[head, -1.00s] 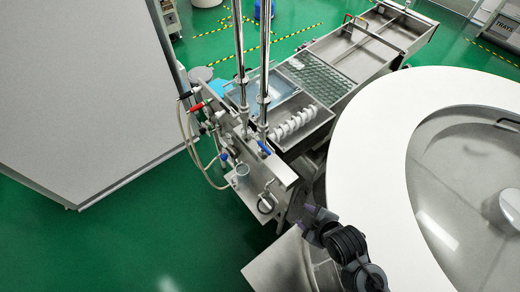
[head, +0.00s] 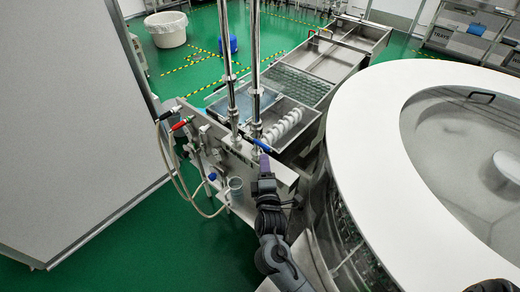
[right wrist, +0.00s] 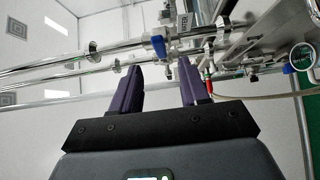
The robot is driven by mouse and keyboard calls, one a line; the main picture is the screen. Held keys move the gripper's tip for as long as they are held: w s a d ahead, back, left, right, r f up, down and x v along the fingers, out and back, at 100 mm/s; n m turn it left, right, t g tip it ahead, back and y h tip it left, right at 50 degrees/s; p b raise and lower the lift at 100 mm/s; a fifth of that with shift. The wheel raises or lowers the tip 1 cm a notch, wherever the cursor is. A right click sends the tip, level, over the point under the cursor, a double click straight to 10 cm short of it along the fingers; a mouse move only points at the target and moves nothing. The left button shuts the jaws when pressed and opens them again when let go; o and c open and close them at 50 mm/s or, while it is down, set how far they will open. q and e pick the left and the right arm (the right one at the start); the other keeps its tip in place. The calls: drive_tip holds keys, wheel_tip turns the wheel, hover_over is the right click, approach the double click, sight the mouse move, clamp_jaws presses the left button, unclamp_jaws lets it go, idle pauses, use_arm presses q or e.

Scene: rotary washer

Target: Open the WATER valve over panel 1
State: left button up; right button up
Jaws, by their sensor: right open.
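A blue-handled valve (head: 262,146) sits at the top edge of the metal panel (head: 248,183), at the foot of the right vertical pipe. My right gripper (head: 264,163), with purple fingers, is just below this handle in the head view. In the right wrist view the right gripper (right wrist: 161,82) is open, with nothing between its fingers. A blue handle (right wrist: 159,46) shows beyond the fingertips, apart from them, on a valve at the pipe. My left gripper is not in view.
A red handle (head: 181,124) and a black handle (head: 164,115) sit at the panel's left, with looping hoses (head: 183,187) below. Two vertical pipes (head: 256,65) rise beside the blue handle. The large white-rimmed round machine (head: 350,120) stands close on the right.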

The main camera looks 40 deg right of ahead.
sight(262, 148)
drive_tip(key=p+x, duration=0.1)
drive_tip(key=x, duration=0.8)
drive_tip(key=shift+w, duration=0.1)
clamp_jaws()
